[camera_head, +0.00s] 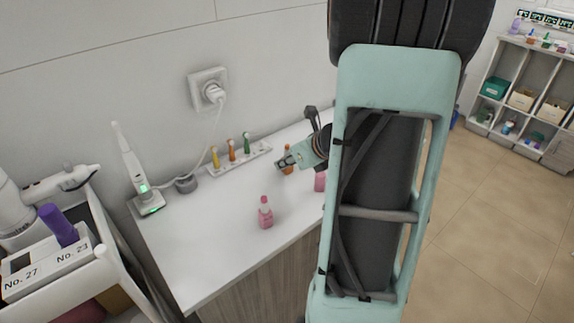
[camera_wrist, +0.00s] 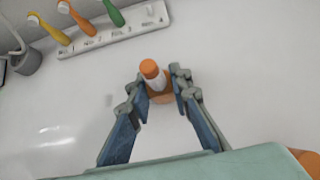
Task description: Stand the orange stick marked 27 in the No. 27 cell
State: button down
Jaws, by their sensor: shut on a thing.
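An orange-capped stick (camera_wrist: 150,69) with a white band stands between my fingers in the wrist view. Its number cannot be read. My gripper (camera_wrist: 160,84) is shut on it from both sides, over the white counter. In the head view my gripper (camera_head: 285,163) is at the counter's far right part, and a bit of the orange stick (camera_head: 288,149) shows beside it. Whether the stick touches the counter cannot be told. The white two-cell box at the far left has the No. 27 cell (camera_head: 20,262), a dark empty opening, beside the No. 23 cell, where a purple stick (camera_head: 58,224) stands.
A toothbrush rack (camera_head: 240,162) with yellow, orange and green brushes stands behind my gripper. A pink bottle (camera_head: 265,214) stands in front of it, and another pink item (camera_head: 320,181) is partly hidden by my arm. An electric toothbrush (camera_head: 130,160) stands at left. The counter's front left is clear.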

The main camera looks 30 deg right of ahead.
jog(key=shift+f, duration=0.15)
jog(key=c, duration=1.8)
grip_release()
jog(key=shift+o, duration=0.2)
